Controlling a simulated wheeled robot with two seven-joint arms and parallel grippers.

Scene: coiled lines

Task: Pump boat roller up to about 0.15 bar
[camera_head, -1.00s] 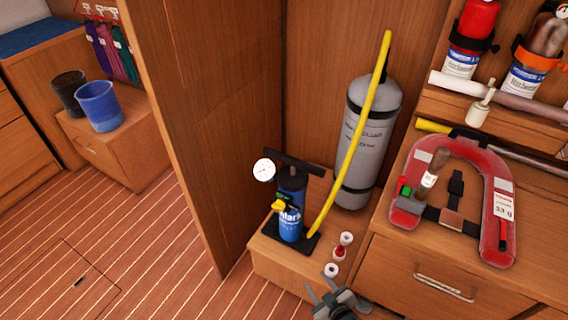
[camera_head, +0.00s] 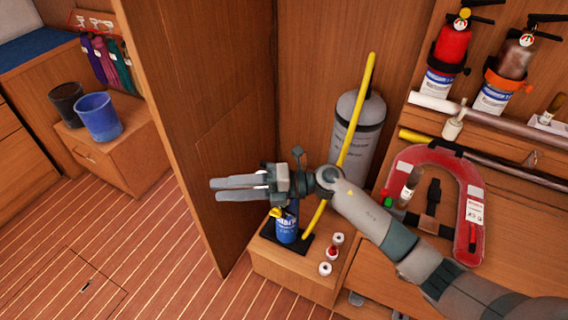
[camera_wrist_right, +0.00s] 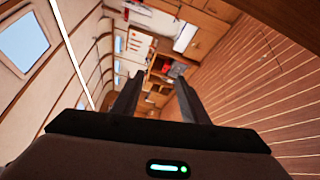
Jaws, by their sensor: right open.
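The blue hand pump (camera_head: 287,230) stands on its black foot on a low wooden box, and a yellow hose (camera_head: 357,120) rises from it. My right arm hides the pump's handle and nearly all of its round gauge. A grey rounded cylinder (camera_head: 359,134) stands upright behind the hose; I cannot tell if it is the boat roller or whether the hose joins it. My right gripper (camera_head: 215,189) is open and empty, pointing left in front of the pump's top. In the right wrist view nothing is between its fingers (camera_wrist_right: 156,82). My left gripper is not in view.
Small red and white fittings (camera_head: 331,253) lie beside the pump. A red horseshoe lifejacket (camera_head: 473,196) lies on the cabinet at right, under fire extinguishers (camera_head: 452,49). A wooden partition (camera_head: 200,130) stands left of the pump. The floor at left is clear.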

